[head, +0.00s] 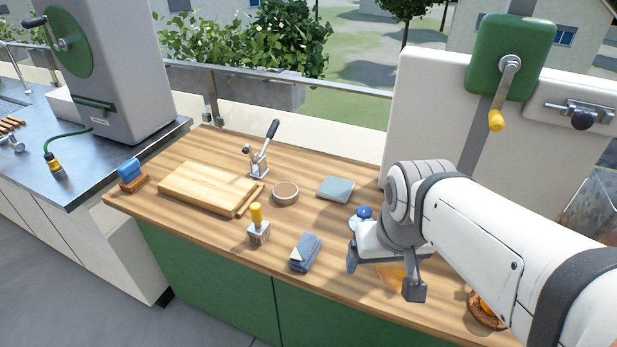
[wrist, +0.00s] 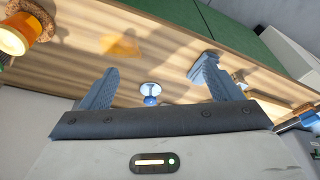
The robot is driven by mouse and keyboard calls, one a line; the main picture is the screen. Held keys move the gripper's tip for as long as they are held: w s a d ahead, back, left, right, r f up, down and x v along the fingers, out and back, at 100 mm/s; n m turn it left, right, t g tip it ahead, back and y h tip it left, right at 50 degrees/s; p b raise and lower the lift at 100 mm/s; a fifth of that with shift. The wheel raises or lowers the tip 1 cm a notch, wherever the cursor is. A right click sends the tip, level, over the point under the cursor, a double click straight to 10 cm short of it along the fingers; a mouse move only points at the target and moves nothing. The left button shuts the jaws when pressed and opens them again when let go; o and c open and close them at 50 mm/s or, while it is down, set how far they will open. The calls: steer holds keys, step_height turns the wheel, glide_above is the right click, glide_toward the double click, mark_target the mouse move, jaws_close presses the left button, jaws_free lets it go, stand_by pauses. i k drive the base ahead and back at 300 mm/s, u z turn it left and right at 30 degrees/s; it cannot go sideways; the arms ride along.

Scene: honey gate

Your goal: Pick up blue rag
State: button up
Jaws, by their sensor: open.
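A folded blue-grey rag (head: 305,252) lies on the wooden counter (head: 330,222) near its front edge in the head view. My gripper (head: 382,280) is to the right of the rag, above the counter and apart from it. Its jaws are open and empty.
A round dish (head: 285,193), a flat blue-grey square (head: 336,188) and a board (head: 208,187) lie behind. A blue-knobbed item (head: 363,212) is beside my wrist. An amber patch (wrist: 121,46) marks the counter.

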mark_target(303, 256)
steer(key=z, duration=2.2)
steer(key=k, duration=1.45)
steer(key=u, duration=1.75)
steer(key=i, duration=1)
steer(key=u, duration=0.05)
